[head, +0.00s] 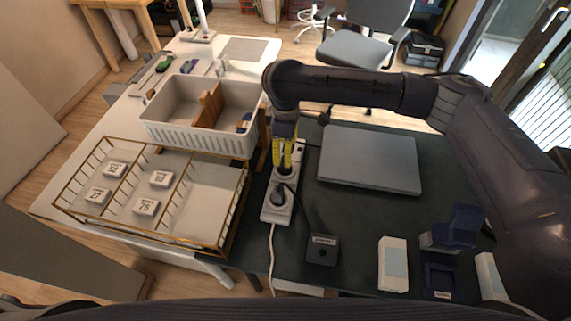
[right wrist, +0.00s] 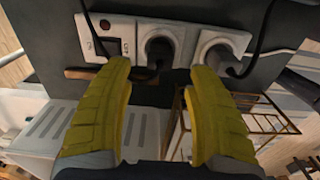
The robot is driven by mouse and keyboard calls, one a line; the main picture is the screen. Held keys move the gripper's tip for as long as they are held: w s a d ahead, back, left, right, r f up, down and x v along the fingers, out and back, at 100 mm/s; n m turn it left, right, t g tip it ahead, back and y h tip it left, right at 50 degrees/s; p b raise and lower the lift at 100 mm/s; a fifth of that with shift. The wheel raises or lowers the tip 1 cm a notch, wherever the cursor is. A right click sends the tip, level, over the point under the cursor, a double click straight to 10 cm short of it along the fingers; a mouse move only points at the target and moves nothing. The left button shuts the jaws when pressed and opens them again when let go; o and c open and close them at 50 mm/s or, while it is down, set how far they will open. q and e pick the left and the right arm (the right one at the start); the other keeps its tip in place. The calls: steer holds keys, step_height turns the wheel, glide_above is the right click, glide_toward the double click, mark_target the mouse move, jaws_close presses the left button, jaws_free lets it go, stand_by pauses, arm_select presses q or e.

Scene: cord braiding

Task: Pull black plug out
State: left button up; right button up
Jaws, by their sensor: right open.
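A white power strip (head: 268,214) lies along the left edge of the dark desk; it also shows in the right wrist view (right wrist: 123,27). A black plug (head: 279,196) sits in its near socket, with a black cord; in the right wrist view this plug (right wrist: 226,60) is at the right. No contact is clear. My left gripper is not in view.
A black box (head: 322,250) stands near the strip. A closed laptop (head: 370,160) lies right of it. A gold wire basket (head: 180,236) and a white bin (head: 195,140) stand left. A white cord (head: 271,250) leaves the strip's near end.

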steer(key=shift+f, duration=4.45)
steer(key=shift+o, duration=0.2)
steer(key=c, duration=1.1)
steer(key=o, duration=1.4)
step_height(320, 180, up, 12)
steer(key=shift+r, duration=0.1)
steer(key=shift+w, duration=0.1)
